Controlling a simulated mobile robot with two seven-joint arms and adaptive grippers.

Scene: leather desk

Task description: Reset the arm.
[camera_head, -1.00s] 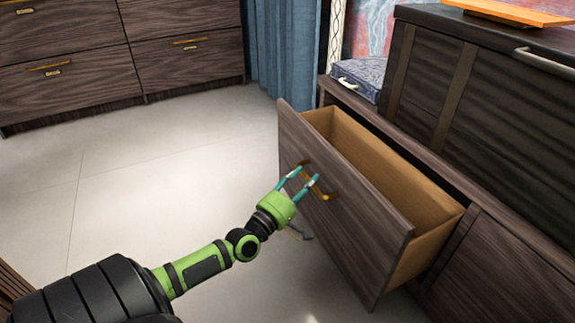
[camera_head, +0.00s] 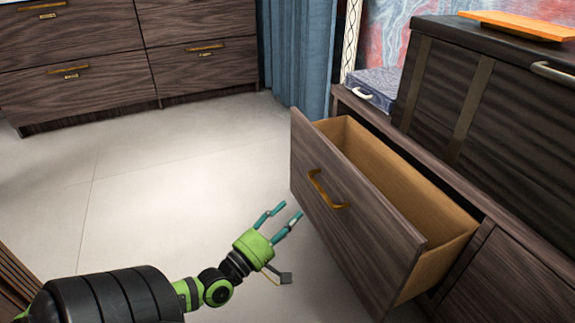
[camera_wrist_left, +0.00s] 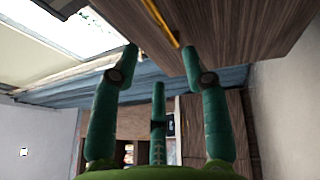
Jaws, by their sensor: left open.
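My left gripper (camera_head: 279,221) is open and empty in the head view. It is in front of the pulled-out drawer (camera_head: 352,225), apart from the brass handle (camera_head: 323,189) and to the lower left of it. In the left wrist view, the teal fingers (camera_wrist_left: 160,75) are spread with nothing between them. The drawer front (camera_wrist_left: 240,25) and its handle (camera_wrist_left: 160,20) show beyond the fingertips. The drawer stands open, and the part of its inside that I see looks empty. My right gripper is not in view.
A dark chest (camera_head: 490,90) with an orange board (camera_head: 518,25) on top stands on the cabinet, beside a blue-grey case (camera_head: 373,87). More drawers (camera_head: 75,85) line the back left, near a blue curtain (camera_head: 297,55). The pale floor (camera_head: 150,190) left of the drawer is clear.

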